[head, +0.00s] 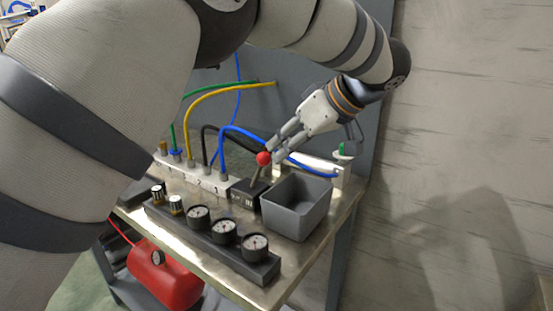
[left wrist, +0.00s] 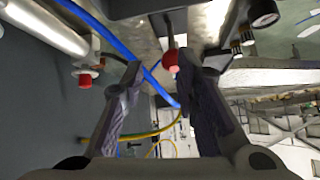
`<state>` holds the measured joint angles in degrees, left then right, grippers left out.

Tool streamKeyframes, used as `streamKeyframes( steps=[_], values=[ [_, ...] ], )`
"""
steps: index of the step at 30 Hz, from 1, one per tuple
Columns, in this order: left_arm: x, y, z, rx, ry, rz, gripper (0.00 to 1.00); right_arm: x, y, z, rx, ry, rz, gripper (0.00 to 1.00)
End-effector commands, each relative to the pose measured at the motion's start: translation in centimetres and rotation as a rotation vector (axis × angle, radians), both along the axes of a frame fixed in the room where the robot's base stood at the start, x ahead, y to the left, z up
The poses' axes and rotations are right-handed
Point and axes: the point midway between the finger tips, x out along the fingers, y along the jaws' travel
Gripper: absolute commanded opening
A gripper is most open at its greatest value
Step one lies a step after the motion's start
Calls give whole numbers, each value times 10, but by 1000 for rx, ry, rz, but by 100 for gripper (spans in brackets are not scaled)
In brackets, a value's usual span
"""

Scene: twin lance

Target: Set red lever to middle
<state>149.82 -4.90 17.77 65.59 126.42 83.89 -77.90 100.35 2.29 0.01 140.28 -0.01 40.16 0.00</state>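The red lever's round knob (head: 263,158) tops a thin metal stem rising from a black box (head: 247,194) on the metal bench. The stem leans a little to the right in the head view. My left gripper (head: 273,148) is right by the knob, reaching down from the upper right. In the left wrist view the fingers of my left gripper (left wrist: 158,75) are apart. The red knob (left wrist: 171,59) shows in the gap, close to the right-hand finger; I cannot tell if they touch. My right gripper is not in view.
A grey open bin (head: 297,207) stands right beside the lever box. A dark panel with several gauges (head: 224,231) lies in front. Blue (head: 240,133), yellow (head: 215,88) and green cables run behind into a white socket strip (head: 207,180). A red tank (head: 165,275) sits below.

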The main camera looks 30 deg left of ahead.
Motion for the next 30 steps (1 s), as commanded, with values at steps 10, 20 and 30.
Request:
streamKeyframes(
  steps=[10, 20, 30],
  values=[
    [7, 51, -50, 3, 1, 3, 28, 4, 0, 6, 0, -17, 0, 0],
    [13, 84, -83, 2, -1, 2, 28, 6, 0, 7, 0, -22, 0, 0],
    [13, 84, -84, 2, -2, 1, 6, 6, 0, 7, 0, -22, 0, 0]
  ],
)
